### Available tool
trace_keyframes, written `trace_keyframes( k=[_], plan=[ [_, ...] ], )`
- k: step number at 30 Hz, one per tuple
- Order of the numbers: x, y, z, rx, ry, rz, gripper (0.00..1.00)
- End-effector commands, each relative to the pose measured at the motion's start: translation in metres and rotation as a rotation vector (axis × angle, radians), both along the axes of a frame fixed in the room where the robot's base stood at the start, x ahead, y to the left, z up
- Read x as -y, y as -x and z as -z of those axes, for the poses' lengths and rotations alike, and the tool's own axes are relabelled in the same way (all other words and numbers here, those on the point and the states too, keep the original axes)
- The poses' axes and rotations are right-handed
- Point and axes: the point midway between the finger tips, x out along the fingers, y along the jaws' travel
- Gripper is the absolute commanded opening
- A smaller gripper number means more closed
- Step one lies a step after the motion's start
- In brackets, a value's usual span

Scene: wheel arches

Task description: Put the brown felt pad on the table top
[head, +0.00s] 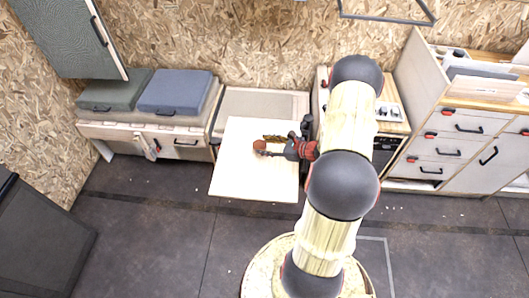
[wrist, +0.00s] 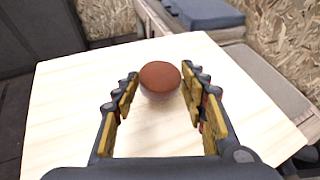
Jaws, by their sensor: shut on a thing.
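The brown felt pad (head: 259,145) is a round reddish-brown disc over the pale wooden table top (head: 232,175). In the wrist view the pad (wrist: 160,77) sits between the tips of my gripper (wrist: 160,86), over the bare table top (wrist: 75,95). My gripper (head: 268,147) reaches in from the right in the head view and is shut on the pad. The pad's top face is in plain sight; a greyish band shows under its near edge. I cannot tell whether its underside touches the table top.
The table top is otherwise clear. Behind it is a bench with a grey cushioned top (head: 262,104). Blue (head: 176,91) and green (head: 115,91) cushions lie to the left. A stove-like unit (head: 391,119) and drawers (head: 447,148) stand to the right. Dark floor lies in front.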

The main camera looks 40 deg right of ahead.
Motion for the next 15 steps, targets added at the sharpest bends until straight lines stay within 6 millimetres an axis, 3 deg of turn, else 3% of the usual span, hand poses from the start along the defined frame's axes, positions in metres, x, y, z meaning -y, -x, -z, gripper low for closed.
trace_keyframes(
  k=[9, 15],
  plan=[
    [-0.005, -0.005, 0.039, 0.0, -0.001, 0.0, 0.12],
    [-0.004, -0.005, 0.038, 0.0, 0.001, 0.0, 0.12]
  ],
)
